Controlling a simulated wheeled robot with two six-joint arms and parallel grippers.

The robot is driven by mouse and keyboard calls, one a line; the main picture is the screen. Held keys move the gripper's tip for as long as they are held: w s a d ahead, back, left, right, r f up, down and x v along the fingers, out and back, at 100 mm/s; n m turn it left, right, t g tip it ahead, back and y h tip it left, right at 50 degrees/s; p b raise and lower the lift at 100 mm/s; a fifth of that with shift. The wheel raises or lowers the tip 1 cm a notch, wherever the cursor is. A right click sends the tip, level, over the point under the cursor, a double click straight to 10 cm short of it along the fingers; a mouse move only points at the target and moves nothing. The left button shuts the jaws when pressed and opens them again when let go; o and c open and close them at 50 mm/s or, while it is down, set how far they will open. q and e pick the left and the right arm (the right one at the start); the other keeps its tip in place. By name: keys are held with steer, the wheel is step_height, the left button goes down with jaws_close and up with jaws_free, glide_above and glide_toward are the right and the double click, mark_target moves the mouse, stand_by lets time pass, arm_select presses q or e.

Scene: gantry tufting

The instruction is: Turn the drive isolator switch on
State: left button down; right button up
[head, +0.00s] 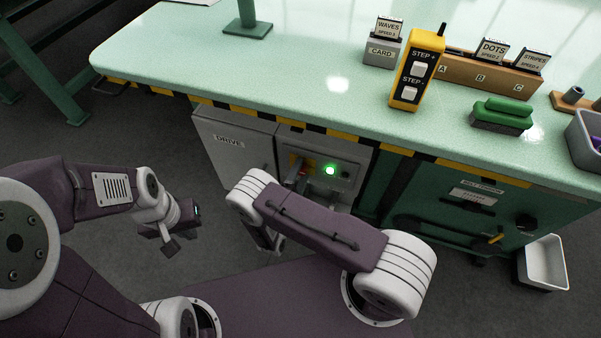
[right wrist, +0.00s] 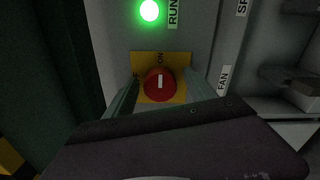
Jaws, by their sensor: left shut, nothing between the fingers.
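The drive isolator switch is a red round knob (right wrist: 160,84) on a yellow plate (right wrist: 142,62) in the right wrist view. Its white mark lines up with the ON label at the plate's top. In the head view the red knob (head: 303,171) shows on the cabinet front, partly covered by my right arm. My right gripper (right wrist: 162,92) has one finger on each side of the knob, with yellow plate visible between, so it looks open around it. My left gripper (head: 172,243) is shut and empty above the floor.
A green lamp (head: 330,170) glows on the panel beside the knob; it also shows by the RUN label (right wrist: 149,11). The grey DRIVE door (head: 232,150) is left of it. The striped table edge (head: 300,125) overhangs. A white bin (head: 545,264) stands at right.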

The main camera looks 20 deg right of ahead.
steer(key=p+v, duration=0.2)
steer(key=v, duration=0.7)
steer(key=shift+p, duration=0.3)
